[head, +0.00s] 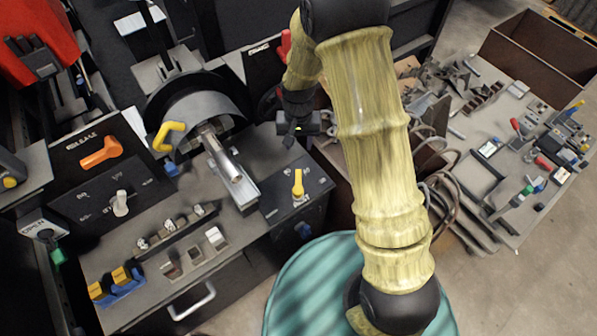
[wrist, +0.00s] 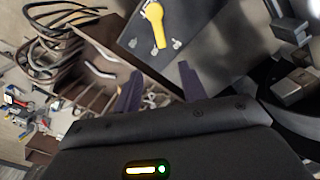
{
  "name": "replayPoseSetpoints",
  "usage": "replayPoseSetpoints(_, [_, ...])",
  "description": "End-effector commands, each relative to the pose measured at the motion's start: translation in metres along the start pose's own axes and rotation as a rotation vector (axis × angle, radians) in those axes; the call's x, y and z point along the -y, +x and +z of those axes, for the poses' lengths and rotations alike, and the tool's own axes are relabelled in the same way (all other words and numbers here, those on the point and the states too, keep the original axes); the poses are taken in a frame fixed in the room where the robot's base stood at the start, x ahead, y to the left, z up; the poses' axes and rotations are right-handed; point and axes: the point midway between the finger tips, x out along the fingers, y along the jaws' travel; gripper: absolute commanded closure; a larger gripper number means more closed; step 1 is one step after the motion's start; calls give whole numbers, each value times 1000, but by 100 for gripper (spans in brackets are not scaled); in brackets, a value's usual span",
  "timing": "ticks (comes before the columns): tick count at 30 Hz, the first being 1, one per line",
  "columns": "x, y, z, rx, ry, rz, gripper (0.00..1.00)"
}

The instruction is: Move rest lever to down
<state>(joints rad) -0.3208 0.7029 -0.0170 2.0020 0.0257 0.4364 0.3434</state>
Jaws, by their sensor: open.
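A yellow lever (head: 298,184) stands on a dark panel (head: 285,207) right of the machine. Its handle points away from me in the head view, and small pegs flank its base. In the wrist view the yellow lever (wrist: 154,24) is just beyond my fingertips. My gripper (head: 297,138) is open and empty, apart from the lever and above the panel's far side; its two dark fingers (wrist: 160,85) show spread in the wrist view. No readable label shows which lever is the rest lever. The other levers are orange (head: 101,152), white (head: 121,204) and hooked yellow (head: 168,136).
A metal bar (head: 222,157) sticks out of the round machine guard (head: 190,105) left of my gripper. A red handle (head: 284,44) is behind my arm. A brown rack of hoses (wrist: 75,30) lies beside the panel. A tool-covered table (head: 520,220) is at right.

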Motion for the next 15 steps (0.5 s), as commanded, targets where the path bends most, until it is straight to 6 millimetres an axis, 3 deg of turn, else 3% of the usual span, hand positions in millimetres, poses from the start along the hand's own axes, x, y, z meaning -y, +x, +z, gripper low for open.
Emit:
replayPoseSetpoints(5, [0,15,1,4,0,1,58])
replayPoseSetpoints(15, [0,64,1,4,0,1,58])
